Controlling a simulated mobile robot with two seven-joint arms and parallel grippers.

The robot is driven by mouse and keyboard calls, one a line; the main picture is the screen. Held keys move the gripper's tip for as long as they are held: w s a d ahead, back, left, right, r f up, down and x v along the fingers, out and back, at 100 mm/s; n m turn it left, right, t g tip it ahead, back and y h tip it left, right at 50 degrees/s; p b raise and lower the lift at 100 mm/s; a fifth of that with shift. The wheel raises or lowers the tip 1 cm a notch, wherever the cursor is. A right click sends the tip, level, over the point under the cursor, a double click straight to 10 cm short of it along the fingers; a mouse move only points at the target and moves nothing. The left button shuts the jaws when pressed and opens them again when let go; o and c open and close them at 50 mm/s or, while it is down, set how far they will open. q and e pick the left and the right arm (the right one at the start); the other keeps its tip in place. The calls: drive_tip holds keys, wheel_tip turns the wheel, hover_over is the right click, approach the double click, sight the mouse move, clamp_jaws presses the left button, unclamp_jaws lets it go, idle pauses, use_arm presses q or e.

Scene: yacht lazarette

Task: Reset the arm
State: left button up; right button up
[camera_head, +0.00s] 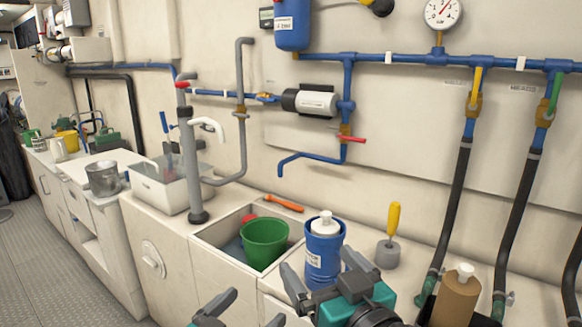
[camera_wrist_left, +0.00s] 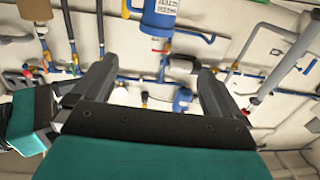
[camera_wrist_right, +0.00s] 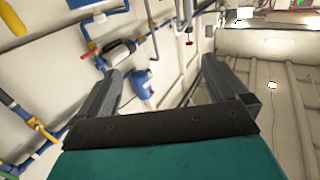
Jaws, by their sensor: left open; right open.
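Neither gripper holds anything. I cannot tell how far the right fingers are from the bottle.
A green bucket (camera_head: 264,243) stands in the sink (camera_head: 207,239). Blue pipes (camera_head: 400,58) and black hoses (camera_head: 456,200) run along the wall.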

use_arm(q)
drive_tip(key=s+a+f+n+g+y+p, duration=0.2)
drive_tip(key=s+a+f, duration=0.3)
drive_tip(key=s+f, duration=0.3)
drive_tip(key=s+a+f+n+g+y+p, duration=0.1)
drive_tip(key=s+a+f+g+y+p, duration=0.1)
drive_tip(key=s+a+f+y, duration=0.3)
wheel_tip(320, 180, down, 4)
drive_tip(key=s, duration=0.2)
drive_tip(key=shift+s+a+r+n, duration=0.15)
drive_tip(key=shift+s+r+n, duration=0.1)
drive_tip(key=shift+s+n, duration=0.15)
use_arm(e)
drive_tip(key=s+d+f+g+h, duration=0.1)
drive_tip(key=s+d+f, duration=0.3)
drive_tip(key=f, duration=0.5)
drive_tip(key=s+d+f+m+g+h, duration=0.1)
drive_tip(key=s+d+f+g+h, duration=0.1)
drive_tip(key=s+d+f, duration=0.3)
drive_tip(key=s+d+f+m+g+h, duration=0.1)
drive_tip(key=s+d+f, duration=0.3)
drive_tip(key=f, duration=0.8)
drive_tip(key=shift+s+d+f+g+h, duration=0.15)
drive_tip(key=shift+s+f+g+h, duration=0.3)
drive_tip(key=shift+s+g, duration=0.55)
